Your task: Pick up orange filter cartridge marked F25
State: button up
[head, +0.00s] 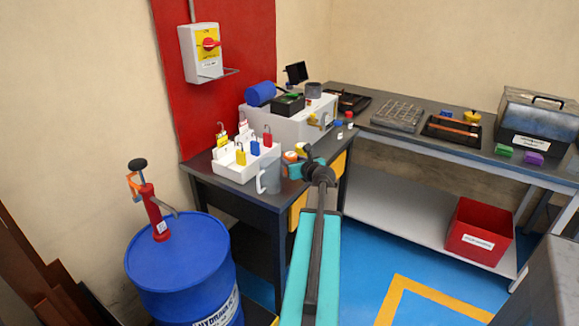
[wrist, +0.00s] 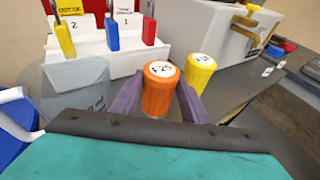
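The orange filter cartridge (wrist: 158,92), with a white round label reading F25 on top, stands upright between the two purple fingers of my gripper (wrist: 160,98) in the wrist view. The fingers flank it closely; I cannot tell whether both touch it. In the head view the orange cartridge (head: 290,157) is on the corner bench, close to my gripper, whose fingertips are hard to make out there. A yellow cartridge (wrist: 200,70) with a white label stands just behind and right of it; its print is not clearly legible.
A white rack with padlocks and tags (head: 236,172) stands left of the cartridges. A grey jug (head: 268,178) is close to my gripper at the bench's front edge. A white machine (head: 290,122) is behind. A blue drum with a red pump (head: 180,255) stands in front left.

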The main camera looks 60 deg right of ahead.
aim_at(292, 156)
jog(key=c, duration=0.4)
jog(key=shift+r, duration=0.1)
jog(key=shift+r, duration=1.5)
jog(key=shift+s+r, duration=0.15)
jog(key=shift+r, duration=0.1)
jog(key=s+a+b, duration=0.2)
jog(key=s+b, duration=0.2)
jog(key=s+a+b, duration=0.1)
jog(key=s+b, duration=0.4)
jog(key=s+a+r+b, duration=0.1)
jog(key=s+a+b, duration=0.1)
jog(key=s+b, duration=0.2)
jog(key=shift+v, duration=0.75)
jog(key=shift+s+b, duration=0.2)
jog(key=shift+b, duration=0.15)
